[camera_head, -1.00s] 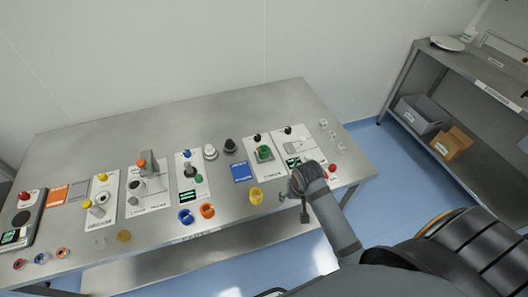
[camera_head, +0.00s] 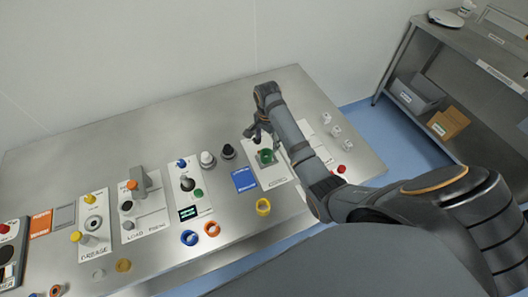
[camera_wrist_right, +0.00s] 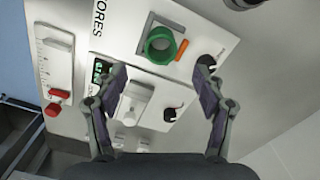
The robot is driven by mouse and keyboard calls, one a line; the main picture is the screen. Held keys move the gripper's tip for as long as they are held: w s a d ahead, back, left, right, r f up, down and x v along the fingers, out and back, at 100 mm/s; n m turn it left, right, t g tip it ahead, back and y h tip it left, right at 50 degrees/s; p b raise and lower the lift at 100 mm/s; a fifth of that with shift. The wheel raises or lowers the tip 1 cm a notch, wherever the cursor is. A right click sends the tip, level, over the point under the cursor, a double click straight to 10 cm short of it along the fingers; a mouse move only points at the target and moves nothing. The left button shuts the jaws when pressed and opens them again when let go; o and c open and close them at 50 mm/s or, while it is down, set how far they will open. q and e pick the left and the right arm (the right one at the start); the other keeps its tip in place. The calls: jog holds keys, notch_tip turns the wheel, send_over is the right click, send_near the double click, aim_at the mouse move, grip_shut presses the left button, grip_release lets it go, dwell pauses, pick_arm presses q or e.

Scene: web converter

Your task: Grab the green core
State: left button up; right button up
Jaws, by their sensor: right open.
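The green core (camera_head: 265,157) is a short green ring on the white panel marked CORES at the right part of the table. In the right wrist view the green core (camera_wrist_right: 160,45) lies ahead of the fingertips, roughly centred between them, with its open end facing the camera. My right gripper (camera_head: 258,131) is over the panel's far side, close to the core. In the wrist view its fingers (camera_wrist_right: 161,76) are spread wide with nothing between the pads. My left gripper is out of view.
A black knob (camera_wrist_right: 206,63) stands beside the core near one fingertip; another black knob (camera_wrist_right: 170,114) is nearby. A red button (camera_head: 341,169) is at the right. The table's far strip (camera_head: 215,115) is bare.

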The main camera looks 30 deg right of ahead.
aim_at(266, 154)
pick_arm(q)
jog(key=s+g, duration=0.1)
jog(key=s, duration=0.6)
pick_arm(e)
jog(key=f, duration=0.3)
jog(key=shift+s+f, duration=0.2)
jog(key=shift+f, duration=0.1)
jog(key=shift+w+f+p, duration=0.2)
jog(key=shift+f+p, duration=0.1)
jog(key=shift+f, duration=0.2)
jog(key=shift+w+f+p, duration=0.15)
jog(key=shift+f+p, duration=0.15)
jog(key=shift+f, duration=0.2)
notch_tip(266, 154, down, 3)
jog(key=shift+s+r, duration=0.15)
jog(key=shift+r, duration=0.05)
jog(key=shift+f, duration=0.5)
jog(key=c, duration=1)
jog(key=shift+c, duration=0.9)
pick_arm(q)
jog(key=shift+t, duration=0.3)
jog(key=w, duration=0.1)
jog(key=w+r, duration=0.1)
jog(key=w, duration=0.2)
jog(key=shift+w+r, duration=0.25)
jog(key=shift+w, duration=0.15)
